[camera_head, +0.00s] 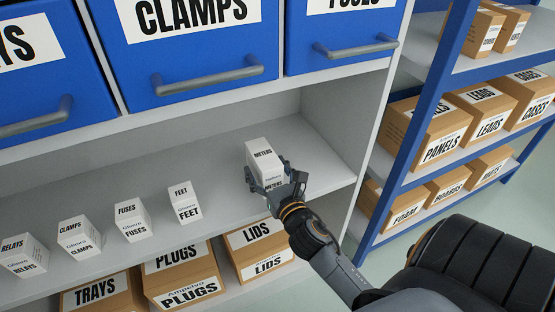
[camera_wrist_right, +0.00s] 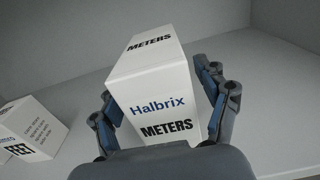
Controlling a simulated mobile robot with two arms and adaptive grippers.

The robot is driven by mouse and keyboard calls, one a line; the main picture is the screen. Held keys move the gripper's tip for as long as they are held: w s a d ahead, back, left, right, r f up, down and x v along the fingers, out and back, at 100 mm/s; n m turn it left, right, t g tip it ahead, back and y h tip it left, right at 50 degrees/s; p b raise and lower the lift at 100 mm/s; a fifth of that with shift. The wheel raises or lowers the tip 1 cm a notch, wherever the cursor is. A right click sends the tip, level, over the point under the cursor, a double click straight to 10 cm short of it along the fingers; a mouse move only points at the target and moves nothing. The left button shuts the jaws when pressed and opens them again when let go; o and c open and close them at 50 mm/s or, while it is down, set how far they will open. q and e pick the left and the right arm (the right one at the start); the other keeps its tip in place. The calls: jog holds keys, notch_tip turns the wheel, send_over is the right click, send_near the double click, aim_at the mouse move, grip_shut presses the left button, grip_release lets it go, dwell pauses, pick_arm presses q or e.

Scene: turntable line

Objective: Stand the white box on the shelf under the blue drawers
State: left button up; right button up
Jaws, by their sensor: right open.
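The white box labelled METERS (camera_head: 259,153) is upright on the grey shelf (camera_head: 225,215) under the blue drawers, toward the shelf's right end. My right gripper (camera_head: 270,175) is around its lower part from the front, with the fingers open. In the right wrist view the box (camera_wrist_right: 155,85) stands between the two fingers (camera_wrist_right: 160,100), its Halbrix METERS face toward me. The box's base is hidden by the gripper. My left gripper is not in view.
White boxes labelled FEET (camera_head: 186,205), FUSES (camera_head: 131,220), CLAMPS (camera_head: 78,238) and RELAYS (camera_head: 23,255) stand in a row to the left. The blue CLAMPS drawer (camera_head: 190,55) overhangs the shelf. A side panel (camera_head: 345,120) closes the right end. Brown boxes (camera_head: 180,277) sit below.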

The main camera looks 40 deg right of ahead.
aim_at(273, 181)
jog(key=v, duration=0.6)
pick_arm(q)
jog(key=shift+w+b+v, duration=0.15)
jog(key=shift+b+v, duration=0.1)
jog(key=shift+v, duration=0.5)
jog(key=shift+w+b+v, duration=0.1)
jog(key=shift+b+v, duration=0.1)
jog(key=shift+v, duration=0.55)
pick_arm(e)
jog(key=shift+v, duration=2.3)
jog(key=shift+r, duration=0.1)
